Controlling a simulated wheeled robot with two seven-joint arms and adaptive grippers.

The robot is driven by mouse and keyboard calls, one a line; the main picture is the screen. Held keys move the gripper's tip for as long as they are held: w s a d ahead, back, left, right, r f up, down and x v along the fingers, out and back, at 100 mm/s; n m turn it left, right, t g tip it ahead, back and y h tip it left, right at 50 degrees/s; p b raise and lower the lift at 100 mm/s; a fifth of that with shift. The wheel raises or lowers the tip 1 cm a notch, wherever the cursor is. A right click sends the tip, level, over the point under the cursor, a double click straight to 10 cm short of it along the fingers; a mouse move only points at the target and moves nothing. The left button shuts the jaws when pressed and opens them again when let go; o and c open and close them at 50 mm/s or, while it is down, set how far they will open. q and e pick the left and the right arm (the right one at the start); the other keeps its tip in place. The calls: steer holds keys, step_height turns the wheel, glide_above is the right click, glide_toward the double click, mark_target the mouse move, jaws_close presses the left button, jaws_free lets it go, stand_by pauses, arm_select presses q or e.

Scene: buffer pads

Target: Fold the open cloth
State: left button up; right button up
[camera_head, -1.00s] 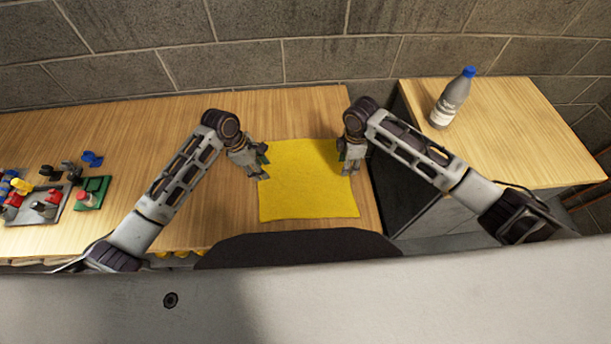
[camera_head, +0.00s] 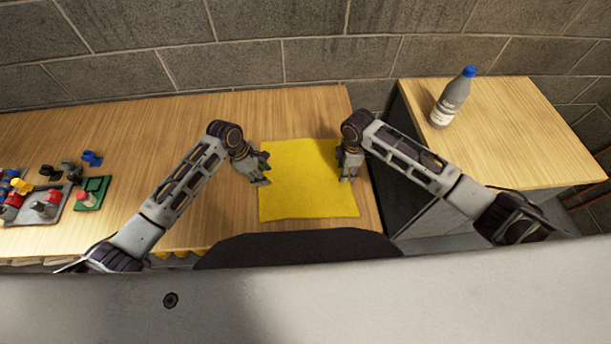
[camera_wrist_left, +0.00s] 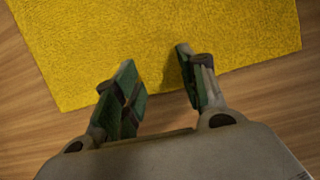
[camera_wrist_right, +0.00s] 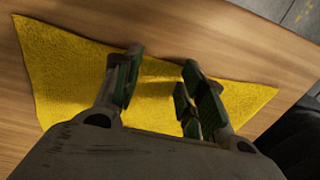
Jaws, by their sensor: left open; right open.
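The yellow cloth (camera_head: 305,190) lies open and flat on the wooden table, roughly square. My left gripper (camera_head: 263,183) is open at the cloth's left edge. In the left wrist view its two fingers (camera_wrist_left: 158,75) are spread, with the tips over the cloth (camera_wrist_left: 150,35) near its edge. My right gripper (camera_head: 346,178) is open by the cloth's right edge. In the right wrist view its fingers (camera_wrist_right: 160,70) are apart over the cloth (camera_wrist_right: 65,70), which looks slightly rippled between them. I cannot tell whether either gripper touches the cloth.
Coloured blocks and parts on a grey tray (camera_head: 45,210) and a green plate (camera_head: 93,192) lie at the far left. A bottle with a blue cap (camera_head: 451,100) stands on a separate wooden surface (camera_head: 520,130) to the right. The table (camera_head: 180,130) behind the cloth is clear.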

arm_select(q)
steer(key=shift+s+f, duration=0.1)
arm_select(e)
steer(key=shift+f, duration=0.15)
arm_select(q)
steer(key=shift+s+f, duration=0.1)
steer(key=shift+f, duration=0.05)
jaws_close()
arm_select(e)
steer(key=shift+s+f, duration=0.1)
jaws_close()
arm_select(q)
steer(key=shift+r+p, duration=0.3)
arm_select(e)
steer(key=shift+r, duration=0.3)
